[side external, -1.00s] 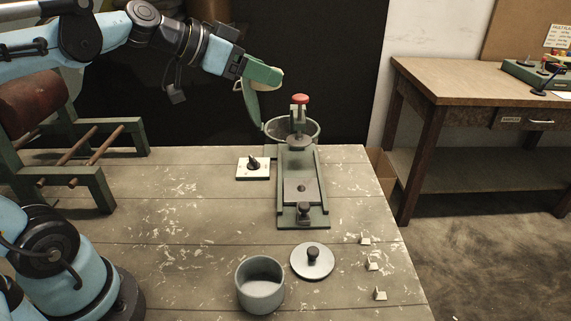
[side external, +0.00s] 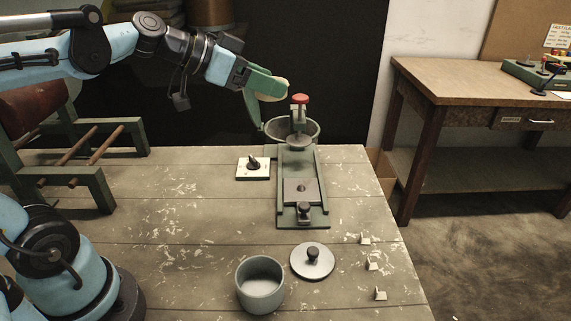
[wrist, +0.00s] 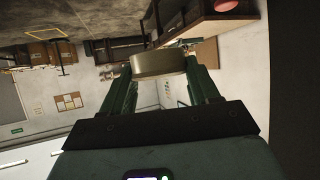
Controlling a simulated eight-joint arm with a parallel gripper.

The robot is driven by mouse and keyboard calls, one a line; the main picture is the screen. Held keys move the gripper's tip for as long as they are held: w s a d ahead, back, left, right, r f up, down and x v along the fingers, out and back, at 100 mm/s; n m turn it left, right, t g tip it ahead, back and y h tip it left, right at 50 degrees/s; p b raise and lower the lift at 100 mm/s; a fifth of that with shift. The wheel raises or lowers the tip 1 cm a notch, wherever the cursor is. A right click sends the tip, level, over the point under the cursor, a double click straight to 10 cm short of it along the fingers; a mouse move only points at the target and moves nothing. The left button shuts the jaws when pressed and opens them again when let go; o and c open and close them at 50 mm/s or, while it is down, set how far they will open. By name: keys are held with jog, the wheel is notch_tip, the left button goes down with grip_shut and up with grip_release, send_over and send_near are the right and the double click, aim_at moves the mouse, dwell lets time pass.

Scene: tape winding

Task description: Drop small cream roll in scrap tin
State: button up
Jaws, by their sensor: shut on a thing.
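The small cream roll (wrist: 158,64) sits between the two green fingers of my gripper (wrist: 160,76) in the wrist view. In the side view my gripper (side external: 268,102) is shut on it, in the air behind the clamp fixture, and the green fingers mostly hide the roll. An open grey round tin (side external: 260,284) stands upright at the front of the table, far below and in front of my gripper. Its inside looks empty. A round lid (side external: 312,262) with a dark knob lies beside it.
The green fixture (side external: 301,193) with a red knob (side external: 300,99) and a round bowl-like part (side external: 314,132) stands just below and right of my gripper. A white plate with a black knob (side external: 253,168) lies left of it. Small pale blocks (side external: 372,264) lie near the right edge.

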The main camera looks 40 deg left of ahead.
jog(key=shift+s+d+f+m+g+h, duration=1.15)
jog(key=shift+s+d+f+m+g, duration=1.3)
jog(key=shift+f, duration=1.15)
jog(key=shift+s+d+f+m+g+h, duration=1.2)
jog(key=shift+s+d+f+m+g, duration=0.7)
jog(key=shift+s+f+m+g, duration=1.1)
jog(key=shift+s+d+f+m+g+h, duration=1.15)
jog(key=shift+s+d+f+m+g, duration=0.95)
jog(key=shift+f+m, duration=1.5)
jog(key=shift+f+n, duration=0.55)
jog(key=shift+f, duration=0.05)
jog(key=o, duration=1.1)
jog(key=shift+o, duration=0.4)
